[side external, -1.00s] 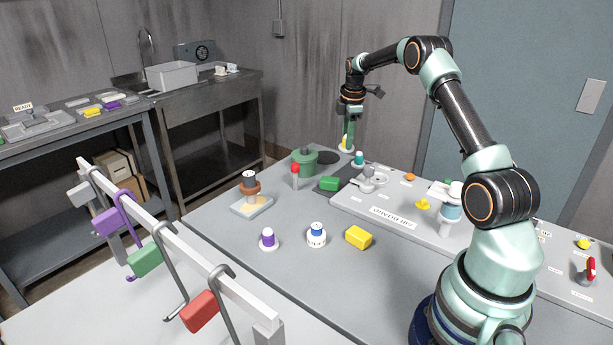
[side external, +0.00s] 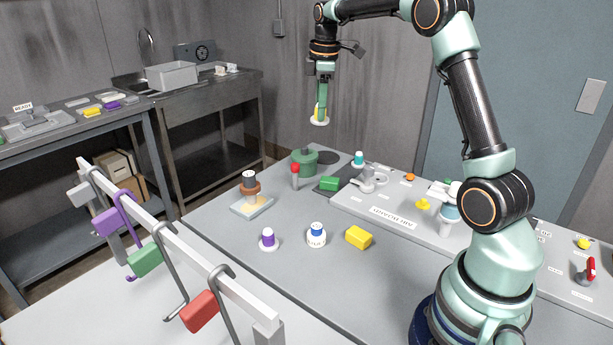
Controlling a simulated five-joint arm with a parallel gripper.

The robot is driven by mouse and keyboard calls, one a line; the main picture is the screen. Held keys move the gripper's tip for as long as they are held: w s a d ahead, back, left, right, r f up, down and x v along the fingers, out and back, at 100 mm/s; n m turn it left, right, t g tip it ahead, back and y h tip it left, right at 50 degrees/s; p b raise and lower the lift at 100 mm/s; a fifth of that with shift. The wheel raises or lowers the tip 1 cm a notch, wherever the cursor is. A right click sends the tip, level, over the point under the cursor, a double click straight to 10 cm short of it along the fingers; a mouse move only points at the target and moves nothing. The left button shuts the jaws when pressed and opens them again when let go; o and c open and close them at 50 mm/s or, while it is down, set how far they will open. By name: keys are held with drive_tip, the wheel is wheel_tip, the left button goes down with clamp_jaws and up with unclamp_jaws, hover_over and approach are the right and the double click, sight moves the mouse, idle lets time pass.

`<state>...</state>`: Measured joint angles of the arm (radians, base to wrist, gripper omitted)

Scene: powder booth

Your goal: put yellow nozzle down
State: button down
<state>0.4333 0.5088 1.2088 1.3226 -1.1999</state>
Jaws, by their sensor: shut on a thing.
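The yellow nozzle (side external: 317,111) is a small yellow piece with a white round base. My gripper (side external: 321,108) is shut on it and holds it upright in the air, above the far end of the grey table (side external: 290,270). One green finger covers much of the yellow part. The white base (side external: 319,121) hangs clear below the fingers.
Below are a green pot (side external: 305,164), a red-topped post (side external: 295,176), a green block (side external: 330,184) and a teal-capped nozzle (side external: 358,159). Purple (side external: 268,238) and blue (side external: 316,235) capped pieces and a yellow block (side external: 358,237) stand nearer. The table's near middle is clear.

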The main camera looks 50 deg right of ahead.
drive_tip(key=s+a+f+m, duration=0.1)
drive_tip(key=s+a, duration=0.7)
drive_tip(key=a, duration=0.3)
drive_tip(key=s+a+f+m, duration=0.1)
drive_tip(key=s+a+f, duration=0.1)
drive_tip(key=s+a, duration=0.8)
drive_tip(key=shift+g+y, duration=0.3)
drive_tip(key=shift+g, duration=0.1)
drive_tip(key=f, duration=0.6)
drive_tip(key=w+a+f, duration=0.1)
drive_tip(key=f, duration=0.6)
drive_tip(key=a+f, duration=0.1)
drive_tip(key=f, duration=0.6)
drive_tip(key=shift+w, duration=0.35)
drive_tip(key=shift+f, duration=0.1)
drive_tip(key=c, duration=0.6)
unclamp_jaws()
